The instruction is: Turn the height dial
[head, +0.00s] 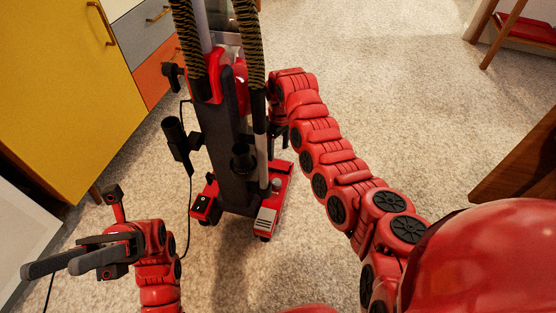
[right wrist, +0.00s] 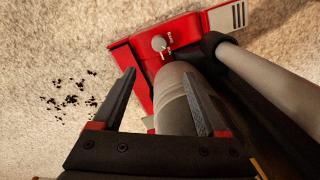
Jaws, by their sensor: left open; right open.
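The height dial (right wrist: 158,43) is a small round pale knob on the red vacuum base, with small white markings beside it, in the right wrist view. The upright vacuum cleaner (head: 236,150) stands on the carpet in the head view, its red base (head: 268,208) at the bottom. My right gripper (right wrist: 158,75) is open, its fingers pointing toward the base with the dial just beyond the tips. A grey tube (right wrist: 180,95) shows between the fingers; contact cannot be told. In the head view my right gripper is mostly hidden beside the vacuum. My left gripper (head: 50,268) is open and empty at lower left.
A yellow cabinet (head: 60,90) and grey and orange drawers (head: 155,60) stand at the left. A black cord (head: 190,215) hangs beside the vacuum. Dark crumbs (right wrist: 72,98) lie on the carpet. Wooden furniture (head: 520,160) is at the right. Carpet behind the vacuum is clear.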

